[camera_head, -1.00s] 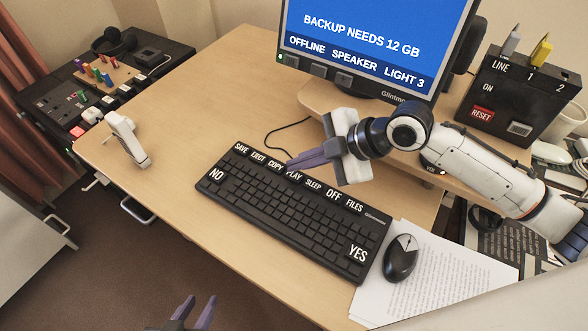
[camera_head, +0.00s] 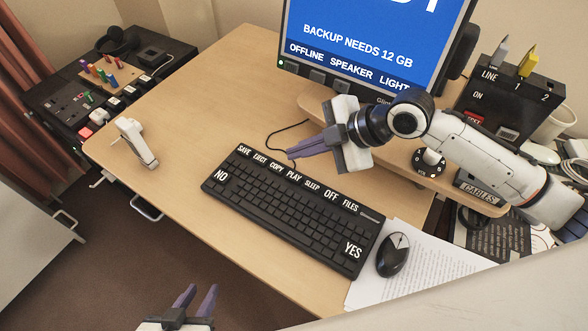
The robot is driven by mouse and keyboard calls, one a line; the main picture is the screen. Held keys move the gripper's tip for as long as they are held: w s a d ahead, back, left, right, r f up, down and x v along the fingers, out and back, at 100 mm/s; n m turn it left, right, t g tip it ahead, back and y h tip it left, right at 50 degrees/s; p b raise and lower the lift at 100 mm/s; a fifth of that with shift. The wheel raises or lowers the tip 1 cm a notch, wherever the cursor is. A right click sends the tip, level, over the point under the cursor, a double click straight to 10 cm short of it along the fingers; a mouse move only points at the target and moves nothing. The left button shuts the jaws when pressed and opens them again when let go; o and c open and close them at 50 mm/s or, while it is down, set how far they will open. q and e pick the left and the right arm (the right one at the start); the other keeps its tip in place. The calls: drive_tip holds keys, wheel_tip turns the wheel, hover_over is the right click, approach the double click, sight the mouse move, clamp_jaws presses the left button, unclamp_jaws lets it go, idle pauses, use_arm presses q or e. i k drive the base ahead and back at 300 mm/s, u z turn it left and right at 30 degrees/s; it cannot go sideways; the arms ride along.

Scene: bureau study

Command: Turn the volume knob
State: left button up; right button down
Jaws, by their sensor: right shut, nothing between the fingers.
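A round black dial with white marks and a pale centre (camera_head: 429,162), apparently the volume knob, is on the monitor riser (camera_head: 470,193), just below my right forearm. My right gripper (camera_head: 290,154) is shut and empty. Its purple fingers point left above the desk, behind the keyboard and well to the left of the dial. My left gripper (camera_head: 197,297) is at the bottom edge, in front of the desk and far from the dial. Its two purple fingers stand apart with nothing between them.
The monitor (camera_head: 375,45) stands behind my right gripper. A black switch box (camera_head: 510,95) is at the right. The keyboard (camera_head: 290,205), mouse (camera_head: 393,255) and papers (camera_head: 430,265) lie in front. A white handle-like object (camera_head: 136,142) is at left. The desk's left half is mostly clear.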

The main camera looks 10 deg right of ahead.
sight(430, 157)
drive_tip(key=k, duration=1)
